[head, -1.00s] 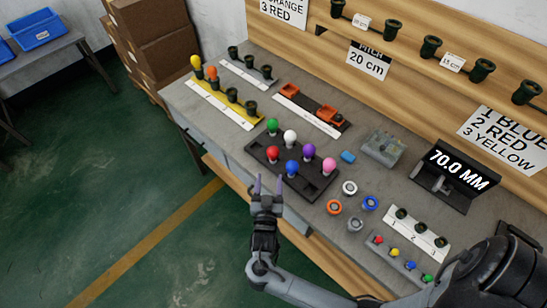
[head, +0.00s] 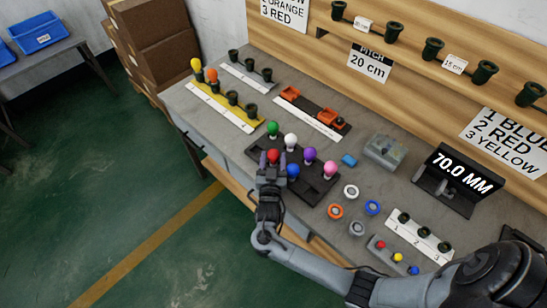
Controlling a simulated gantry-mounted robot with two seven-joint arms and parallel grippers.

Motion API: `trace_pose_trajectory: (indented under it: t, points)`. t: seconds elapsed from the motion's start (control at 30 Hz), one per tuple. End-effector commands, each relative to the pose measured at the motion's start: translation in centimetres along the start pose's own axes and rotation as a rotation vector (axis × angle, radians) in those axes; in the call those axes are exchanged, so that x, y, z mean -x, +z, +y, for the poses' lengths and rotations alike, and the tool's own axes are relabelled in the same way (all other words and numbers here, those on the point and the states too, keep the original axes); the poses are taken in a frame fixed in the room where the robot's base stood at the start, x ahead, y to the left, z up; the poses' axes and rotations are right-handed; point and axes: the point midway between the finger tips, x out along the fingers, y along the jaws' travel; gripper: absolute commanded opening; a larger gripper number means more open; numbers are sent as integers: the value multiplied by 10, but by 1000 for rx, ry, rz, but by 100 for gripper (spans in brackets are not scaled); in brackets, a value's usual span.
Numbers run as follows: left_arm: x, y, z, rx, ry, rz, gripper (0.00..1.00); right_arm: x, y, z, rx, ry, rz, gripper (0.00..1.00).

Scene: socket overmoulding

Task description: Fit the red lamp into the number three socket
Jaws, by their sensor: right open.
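The red lamp (head: 273,155) stands in the dark lamp tray (head: 317,188) in the middle of the bench. My right gripper (head: 271,158) is open, with its fingertips at the red lamp, one on each side in the picture; contact cannot be told. The yellow socket strip (head: 222,109) at the back left holds a yellow lamp (head: 196,63) and an orange lamp (head: 211,75) in its first two places. The third socket (head: 232,97) is dark and empty. My left gripper is not in view.
Green (head: 272,128), white (head: 291,140), purple (head: 309,154), blue (head: 293,170) and pink (head: 330,167) lamps stand close around the red one.

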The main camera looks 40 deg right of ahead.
Motion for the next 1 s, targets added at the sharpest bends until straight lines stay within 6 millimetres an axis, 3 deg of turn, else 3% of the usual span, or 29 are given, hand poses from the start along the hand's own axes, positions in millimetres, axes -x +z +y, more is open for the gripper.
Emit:
trace_pose_trajectory:
  t: [0.17, 0.43, 0.77, 1.0]
  points:
    - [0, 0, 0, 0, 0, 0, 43, 0, 0, 0, 0, 0, -1, 57]
    - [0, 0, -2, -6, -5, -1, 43, 0, 0, 0, -1, 0, -1, 16]
    - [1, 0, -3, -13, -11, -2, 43, 1, -2, 0, -1, 0, -1, 15]
    - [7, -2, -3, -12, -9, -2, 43, 0, -20, 0, -3, 0, 0, 15]
